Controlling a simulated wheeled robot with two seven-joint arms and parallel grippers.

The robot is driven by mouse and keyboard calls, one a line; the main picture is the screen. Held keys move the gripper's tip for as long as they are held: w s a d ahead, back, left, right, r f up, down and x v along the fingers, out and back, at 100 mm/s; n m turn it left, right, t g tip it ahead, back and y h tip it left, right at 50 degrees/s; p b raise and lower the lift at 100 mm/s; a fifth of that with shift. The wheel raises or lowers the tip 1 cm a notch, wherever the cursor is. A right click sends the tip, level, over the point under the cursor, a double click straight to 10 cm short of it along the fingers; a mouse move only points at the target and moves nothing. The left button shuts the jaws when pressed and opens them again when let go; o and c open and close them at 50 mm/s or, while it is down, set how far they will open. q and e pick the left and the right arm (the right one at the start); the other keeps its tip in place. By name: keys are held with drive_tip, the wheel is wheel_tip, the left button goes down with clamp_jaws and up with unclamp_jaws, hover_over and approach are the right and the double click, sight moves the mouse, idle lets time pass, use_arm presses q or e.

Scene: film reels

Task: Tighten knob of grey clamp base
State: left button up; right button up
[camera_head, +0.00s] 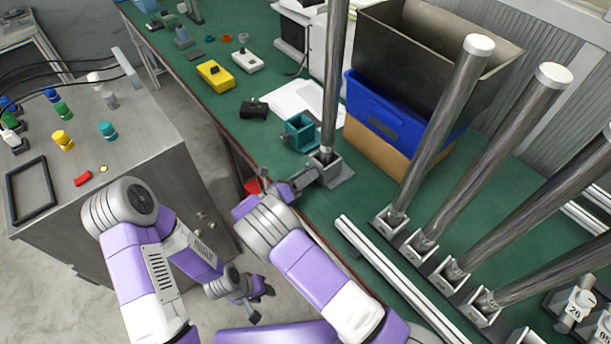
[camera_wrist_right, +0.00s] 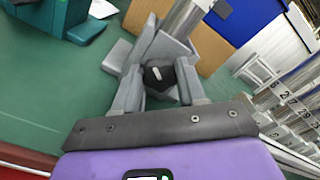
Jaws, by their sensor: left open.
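The grey clamp base (camera_head: 341,174) stands on the green table with a tall metal pole (camera_head: 334,80) upright in it. In the right wrist view, the clamp base (camera_wrist_right: 180,50) is straight ahead, with its black knob (camera_wrist_right: 159,77) facing me. My right gripper (camera_wrist_right: 160,80) has one finger on each side of the knob, close against it, and looks shut on it. In the head view my right gripper (camera_head: 300,181) reaches the near-left side of the base; the knob is hidden there. My left gripper (camera_head: 260,303) is open and empty, low above the floor.
A teal clamp block (camera_head: 299,132) stands just behind the grey base. A blue bin (camera_head: 390,115) and cardboard box are behind right. A metal cabinet (camera_head: 130,145) stands left.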

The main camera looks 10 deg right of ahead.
drive_tip(key=c, duration=0.3)
drive_tip(key=shift+m, duration=0.3)
drive_tip(key=shift+m+b, duration=0.65)
drive_tip(key=shift+m, duration=2.45)
drive_tip(key=shift+s, duration=0.1)
drive_tip(key=shift+f, duration=0.1)
drive_tip(key=o, duration=1.1)
drive_tip(key=shift+c, duration=0.2)
drive_tip(key=p+v, duration=0.1)
drive_tip(key=v, duration=0.6)
drive_tip(key=shift+a, duration=0.2)
